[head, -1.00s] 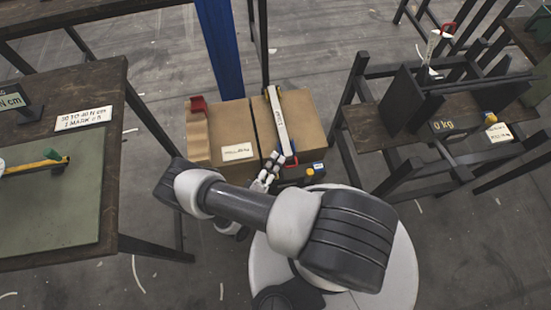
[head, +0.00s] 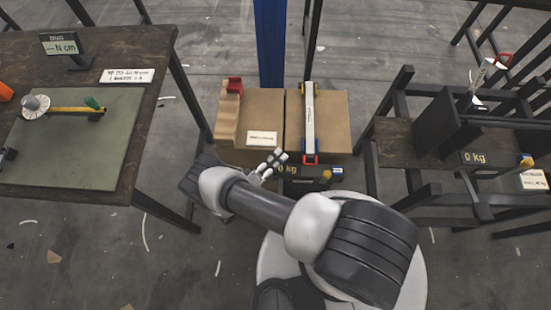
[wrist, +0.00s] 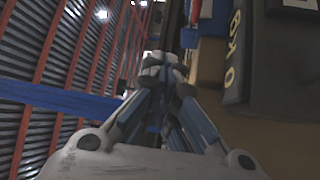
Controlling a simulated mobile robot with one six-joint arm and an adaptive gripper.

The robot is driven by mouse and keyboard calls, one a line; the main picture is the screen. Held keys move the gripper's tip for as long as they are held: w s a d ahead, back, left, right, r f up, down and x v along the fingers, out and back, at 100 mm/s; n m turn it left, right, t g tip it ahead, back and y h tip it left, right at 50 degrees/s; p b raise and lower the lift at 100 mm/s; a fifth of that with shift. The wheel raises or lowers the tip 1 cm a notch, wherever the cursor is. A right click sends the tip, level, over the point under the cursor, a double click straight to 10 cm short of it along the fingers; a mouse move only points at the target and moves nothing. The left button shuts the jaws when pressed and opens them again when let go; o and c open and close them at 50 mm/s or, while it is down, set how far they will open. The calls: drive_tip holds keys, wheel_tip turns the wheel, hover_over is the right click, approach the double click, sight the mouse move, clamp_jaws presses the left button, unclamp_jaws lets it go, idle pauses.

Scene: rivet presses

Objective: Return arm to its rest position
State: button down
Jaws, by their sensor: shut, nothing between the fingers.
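My gripper (head: 269,164) is shut and empty. In the head view it is folded in close to my body, just in front of the cardboard boxes and near the black scale unit (head: 292,170) that reads 0 kg. The wrist view shows my gripper's closed fingers (wrist: 160,70) with nothing between them. In that view the scale unit (wrist: 262,60) is at the right. I cannot tell from the head view whether the fingers touch anything.
Cardboard boxes (head: 332,108) stand ahead, with a long white bar (head: 310,118) on top. A workbench (head: 150,90) with a green mat (head: 85,150) is at left. A dark rack (head: 400,135) is at right. Grey floor (head: 190,265) is open at the front left.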

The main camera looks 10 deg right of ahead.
drive_tip(key=shift+w+a+f, duration=0.2)
drive_tip(key=shift+a+f, duration=0.45)
drive_tip(key=shift+f, duration=0.05)
